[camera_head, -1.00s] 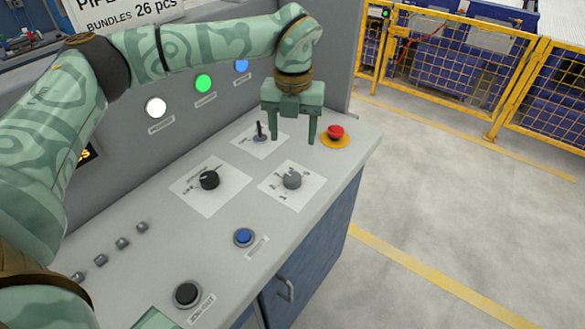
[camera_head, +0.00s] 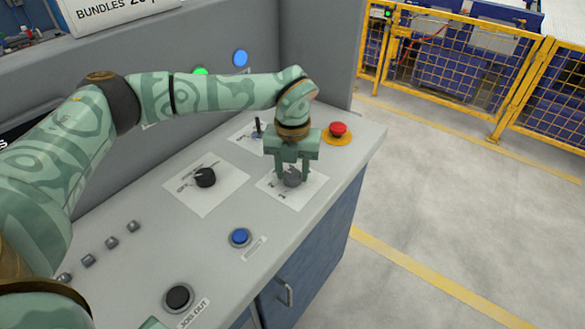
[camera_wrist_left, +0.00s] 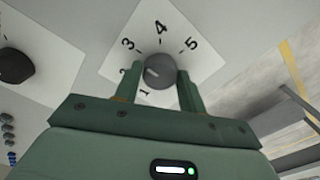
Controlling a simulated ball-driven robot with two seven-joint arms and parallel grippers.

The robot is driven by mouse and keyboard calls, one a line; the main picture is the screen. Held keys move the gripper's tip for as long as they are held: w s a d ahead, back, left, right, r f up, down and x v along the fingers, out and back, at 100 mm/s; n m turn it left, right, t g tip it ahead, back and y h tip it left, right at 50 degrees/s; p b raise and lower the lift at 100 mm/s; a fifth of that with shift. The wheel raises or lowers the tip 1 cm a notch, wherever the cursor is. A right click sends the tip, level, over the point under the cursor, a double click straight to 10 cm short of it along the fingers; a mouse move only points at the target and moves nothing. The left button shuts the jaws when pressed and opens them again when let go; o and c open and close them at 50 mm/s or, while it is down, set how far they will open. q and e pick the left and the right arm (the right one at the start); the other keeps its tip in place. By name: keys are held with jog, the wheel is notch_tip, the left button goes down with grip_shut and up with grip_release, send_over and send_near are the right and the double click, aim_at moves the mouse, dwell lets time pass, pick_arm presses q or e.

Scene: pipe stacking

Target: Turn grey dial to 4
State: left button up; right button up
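The grey dial (camera_head: 292,177) sits on a white card on the sloping console top. In the left wrist view the grey dial (camera_wrist_left: 159,70) has the numbers 1 to 5 around it, and its white mark points left, roughly towards 2. My left gripper (camera_head: 292,178) points down at the dial, with one finger on each side of it. In the wrist view the left gripper (camera_wrist_left: 160,85) looks open, with a small gap showing beside the dial. The fingers partly cover the card and the dial's sides.
A black dial (camera_head: 205,177) sits left of the grey one. A small black lever (camera_head: 257,129) and a red emergency button (camera_head: 338,130) stand behind it. A blue button (camera_head: 240,237) and a black button (camera_head: 178,298) are nearer. The console's right edge is close.

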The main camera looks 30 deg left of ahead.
pick_arm(q)
jog(key=c, duration=0.4)
pick_arm(e)
jog(key=shift+d, duration=0.25)
pick_arm(q)
jog(key=shift+r, duration=0.1)
pick_arm(e)
jog(key=shift+r, duration=0.1)
pick_arm(q)
jog(key=shift+r+m+p, duration=0.15)
jog(key=shift+m+p, duration=0.45)
jog(key=shift+p, duration=0.3)
jog(key=m+p, duration=0.4)
jog(key=shift+r, duration=0.1)
jog(key=shift+m+p, duration=1)
jog(key=shift+m, duration=0.2)
jog(key=shift+f+m+p, duration=0.2)
jog(key=shift+m+p, duration=0.45)
jog(key=shift+m, duration=0.45)
pick_arm(e)
notch_tip(320, 180, up, 9)
jog(key=w, duration=0.2)
jog(key=shift+w+t, duration=0.25)
jog(key=shift+t, duration=0.05)
pick_arm(q)
jog(key=shift+w, duration=0.1)
pick_arm(e)
jog(key=shift+a, duration=0.1)
